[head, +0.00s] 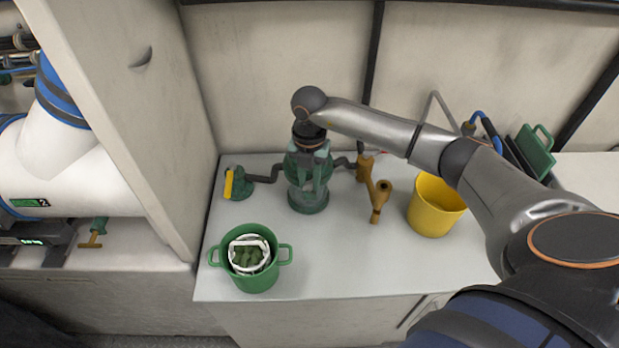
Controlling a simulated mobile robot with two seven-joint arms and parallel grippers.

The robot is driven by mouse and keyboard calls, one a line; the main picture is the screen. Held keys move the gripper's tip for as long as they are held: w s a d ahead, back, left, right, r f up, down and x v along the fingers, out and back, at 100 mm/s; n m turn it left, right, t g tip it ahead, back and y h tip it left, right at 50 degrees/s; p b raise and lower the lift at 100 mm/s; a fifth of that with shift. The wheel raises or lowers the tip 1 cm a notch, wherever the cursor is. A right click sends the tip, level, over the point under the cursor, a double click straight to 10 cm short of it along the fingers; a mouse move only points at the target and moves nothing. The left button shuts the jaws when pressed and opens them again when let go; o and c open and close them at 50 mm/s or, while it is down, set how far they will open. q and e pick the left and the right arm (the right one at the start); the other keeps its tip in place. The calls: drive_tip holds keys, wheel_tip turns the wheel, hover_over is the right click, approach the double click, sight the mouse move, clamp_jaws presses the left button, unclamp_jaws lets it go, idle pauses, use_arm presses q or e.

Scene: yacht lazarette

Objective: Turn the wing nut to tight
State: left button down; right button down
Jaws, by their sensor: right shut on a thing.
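A green strainer housing (308,201) stands upright on the white counter, joined to pipework on both sides. My right gripper (309,162) points down onto the top of this housing from above. It is shut on the wing nut there. The gripper and its fingers hide the wing nut, so I cannot tell its angle or how tight it is. My left gripper is out of view.
A green two-handled bucket (258,283) holds a white basket (249,243) at the front left. A yellow-handled valve (228,184) and a brass fitting (381,193) flank the housing. A yellow bucket (434,208) stands right. The counter's front middle (345,265) is clear.

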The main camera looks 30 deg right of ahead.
drive_tip(key=shift+w+r+m+p, duration=0.1)
drive_tip(key=shift+m+p, duration=0.45)
drive_tip(key=shift+m, duration=0.95)
drive_tip(key=shift+w+m+p, duration=0.1)
drive_tip(key=shift+m+p, duration=0.45)
drive_tip(key=shift+m, duration=0.95)
idle(0.8)
drive_tip(key=c, duration=0.7)
unclamp_jaws()
drive_tip(key=shift+s, duration=0.15)
